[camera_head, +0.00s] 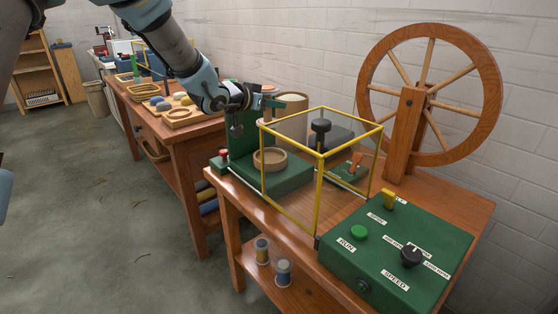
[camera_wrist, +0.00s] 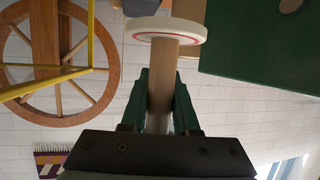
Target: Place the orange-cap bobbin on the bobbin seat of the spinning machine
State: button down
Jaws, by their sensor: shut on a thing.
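My gripper (camera_wrist: 162,118) is shut around the pale wooden shaft of a bobbin (camera_wrist: 163,75) in the wrist view. The bobbin's far end has a white flange with a red ring; no orange cap shows clearly in this view. In the head view my gripper (camera_head: 268,103) is beside the green upright of the spinning machine (camera_head: 242,130), above the table; a small orange patch shows at it. A round wooden ring (camera_head: 270,158), which looks like the bobbin seat, lies on the machine's green base, below and apart from my gripper.
A yellow frame guard (camera_head: 320,155) stands around part of the machine, close to my gripper. A black-knobbed post (camera_head: 320,130) is inside its outline. A large wooden wheel (camera_head: 430,90) stands behind. A green control box (camera_head: 395,250) is in front. Spools (camera_head: 262,250) sit on the lower shelf.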

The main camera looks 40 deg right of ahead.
jog(key=f, duration=0.4)
jog(key=d+f, duration=0.1)
jog(key=f, duration=0.2)
jog(key=shift+f, duration=2.15)
jog(key=shift+f, duration=0.2)
jog(key=c, duration=0.7)
grip_release()
jog(key=shift+o, duration=0.2)
jog(key=shift+r, duration=0.1)
